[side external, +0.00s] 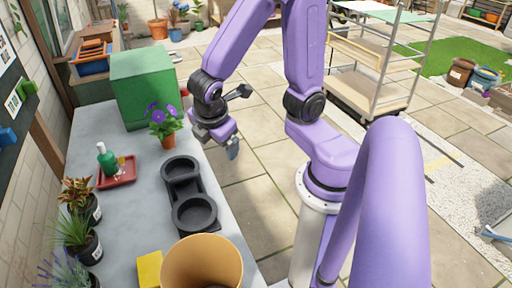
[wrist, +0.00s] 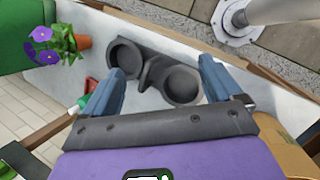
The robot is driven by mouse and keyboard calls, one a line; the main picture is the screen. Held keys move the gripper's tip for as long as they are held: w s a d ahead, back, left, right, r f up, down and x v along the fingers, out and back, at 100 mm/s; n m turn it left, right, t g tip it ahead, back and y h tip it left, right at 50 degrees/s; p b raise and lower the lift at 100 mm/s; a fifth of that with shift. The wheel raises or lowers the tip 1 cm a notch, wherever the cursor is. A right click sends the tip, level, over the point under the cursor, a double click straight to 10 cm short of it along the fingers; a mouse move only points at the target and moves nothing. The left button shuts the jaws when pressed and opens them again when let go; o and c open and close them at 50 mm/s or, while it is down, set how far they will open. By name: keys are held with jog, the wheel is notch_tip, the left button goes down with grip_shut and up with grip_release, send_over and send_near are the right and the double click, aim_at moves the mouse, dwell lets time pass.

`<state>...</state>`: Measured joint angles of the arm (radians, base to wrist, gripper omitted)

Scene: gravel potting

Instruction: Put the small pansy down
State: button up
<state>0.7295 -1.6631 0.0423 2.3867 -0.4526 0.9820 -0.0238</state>
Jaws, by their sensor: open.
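The small pansy (side external: 166,122), with purple flowers and green leaves in a terracotta pot, stands upright on the grey table in the side view, in front of the green box. In the wrist view the pansy (wrist: 58,45) is at the upper left, outside the fingers. My gripper (side external: 232,149) hangs to the right of the pansy, by the table's right edge, apart from it. In the wrist view my gripper (wrist: 160,88) is open, with its two blue fingers wide apart and nothing held between them.
A black holder with two round cups (side external: 181,171) lies in front of the pansy. A green box (side external: 143,85) stands behind it. A red tray (side external: 117,175) with a green bottle, several potted plants, a yellow block (side external: 150,269) and a large tan pot (side external: 202,262) are also there.

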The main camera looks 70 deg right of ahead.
jog(key=s+a+r+m+g+y, duration=0.1)
jog(key=s+y, duration=0.4)
jog(key=s, duration=0.6)
jog(key=shift+a+r+m+g, duration=0.4)
jog(key=shift+a+r, duration=0.5)
jog(key=shift+a, duration=0.05)
